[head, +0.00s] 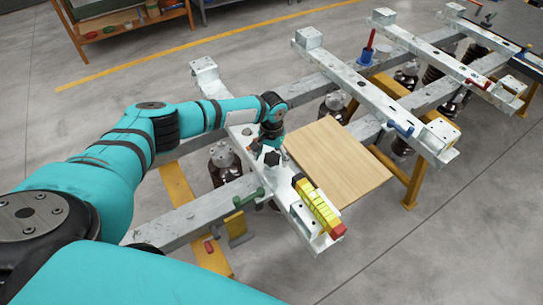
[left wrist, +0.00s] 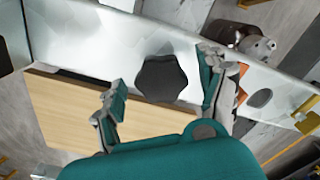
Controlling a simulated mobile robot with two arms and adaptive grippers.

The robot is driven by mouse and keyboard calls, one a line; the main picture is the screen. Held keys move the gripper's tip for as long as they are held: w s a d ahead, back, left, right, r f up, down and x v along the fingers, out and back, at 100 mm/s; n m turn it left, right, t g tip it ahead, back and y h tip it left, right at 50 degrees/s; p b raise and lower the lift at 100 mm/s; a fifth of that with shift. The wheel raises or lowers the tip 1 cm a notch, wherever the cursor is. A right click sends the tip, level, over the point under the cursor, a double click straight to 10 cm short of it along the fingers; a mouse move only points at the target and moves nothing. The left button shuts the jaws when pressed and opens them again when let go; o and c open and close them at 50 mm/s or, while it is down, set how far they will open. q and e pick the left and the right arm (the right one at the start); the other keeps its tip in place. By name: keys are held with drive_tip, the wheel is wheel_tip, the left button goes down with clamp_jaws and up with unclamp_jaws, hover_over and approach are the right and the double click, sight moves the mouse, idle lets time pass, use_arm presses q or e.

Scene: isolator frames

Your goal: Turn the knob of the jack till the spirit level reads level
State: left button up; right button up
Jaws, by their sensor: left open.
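The black lobed knob (head: 272,158) stands on the near pale metal beam (head: 246,138), just below my left gripper (head: 268,142) in the head view. In the left wrist view the knob (left wrist: 165,78) shows ahead of my open left gripper (left wrist: 160,98), between the lines of its two spread fingers. I cannot tell whether the fingers touch it. The yellow spirit level (head: 318,207) lies along the near end of the same beam. Its bubble is too small to read. The body of the jack under the knob is hidden. My right gripper is not in view.
A wooden board (head: 338,160) lies right beside the beam. A green-handled tool (head: 248,197) lies at the beam's left side. More metal beams (head: 375,95) on yellow stands are to the right. A red-and-blue tool (head: 368,47) stands farther back. Open floor lies at the lower right.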

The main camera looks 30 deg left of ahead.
use_arm(q)
drive_tip(key=c, duration=1.2)
drive_tip(key=shift+o, duration=0.2)
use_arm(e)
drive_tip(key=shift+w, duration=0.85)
use_arm(q)
drive_tip(key=shift+m, duration=0.4)
